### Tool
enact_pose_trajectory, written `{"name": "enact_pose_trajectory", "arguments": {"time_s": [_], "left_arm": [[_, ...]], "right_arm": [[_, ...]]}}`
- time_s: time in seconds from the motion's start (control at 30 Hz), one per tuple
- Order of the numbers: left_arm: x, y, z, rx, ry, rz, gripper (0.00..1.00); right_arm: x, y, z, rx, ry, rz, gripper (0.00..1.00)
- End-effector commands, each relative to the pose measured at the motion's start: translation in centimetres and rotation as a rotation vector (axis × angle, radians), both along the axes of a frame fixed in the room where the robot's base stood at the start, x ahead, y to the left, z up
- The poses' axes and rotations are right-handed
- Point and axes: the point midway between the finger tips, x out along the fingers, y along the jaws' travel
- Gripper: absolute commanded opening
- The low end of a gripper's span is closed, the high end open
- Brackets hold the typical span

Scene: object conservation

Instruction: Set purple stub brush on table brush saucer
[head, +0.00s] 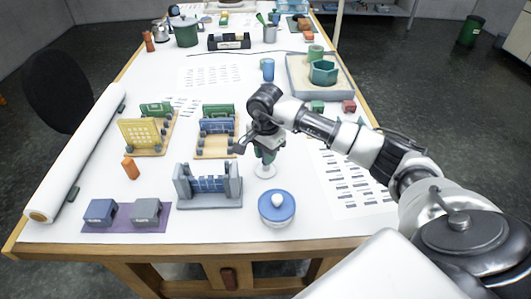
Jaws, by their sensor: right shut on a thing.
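My right gripper (262,147) is low over the front middle of the table, pointing down. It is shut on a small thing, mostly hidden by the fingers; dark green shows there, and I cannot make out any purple. A small pale, glassy round dish (265,171), which may be the brush saucer, is right below the fingertips. I cannot tell whether the held thing touches it. My left gripper is not in view.
A grey-blue stand (208,187) is to the left. A printed sheet (350,185) lies to the right, under my right arm. A tray (297,76) is farther back.

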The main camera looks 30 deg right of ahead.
Motion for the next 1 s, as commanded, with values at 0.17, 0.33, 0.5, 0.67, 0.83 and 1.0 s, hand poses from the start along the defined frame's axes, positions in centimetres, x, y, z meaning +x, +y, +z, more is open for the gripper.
{"name": "enact_pose_trajectory", "arguments": {"time_s": [0.17,0.33,0.5,0.67,0.83,1.0], "left_arm": [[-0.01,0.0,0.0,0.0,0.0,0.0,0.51],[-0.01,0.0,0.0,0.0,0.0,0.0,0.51],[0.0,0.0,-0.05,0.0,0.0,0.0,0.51],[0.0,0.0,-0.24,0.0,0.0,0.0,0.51],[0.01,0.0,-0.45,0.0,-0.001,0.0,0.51],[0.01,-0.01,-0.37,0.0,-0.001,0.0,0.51]], "right_arm": [[0.0,0.0,0.0,0.0,0.0,0.0,0.07],[0.0,0.01,0.0,0.0,0.0,0.0,0.07],[0.0,0.01,-0.05,0.0,0.0,0.0,0.07],[0.0,0.0,-0.19,0.0,0.0,0.0,0.07],[0.01,-0.01,-0.35,0.0,-0.001,0.0,0.07],[0.0,0.0,-0.28,0.0,0.0,0.0,0.49]]}}
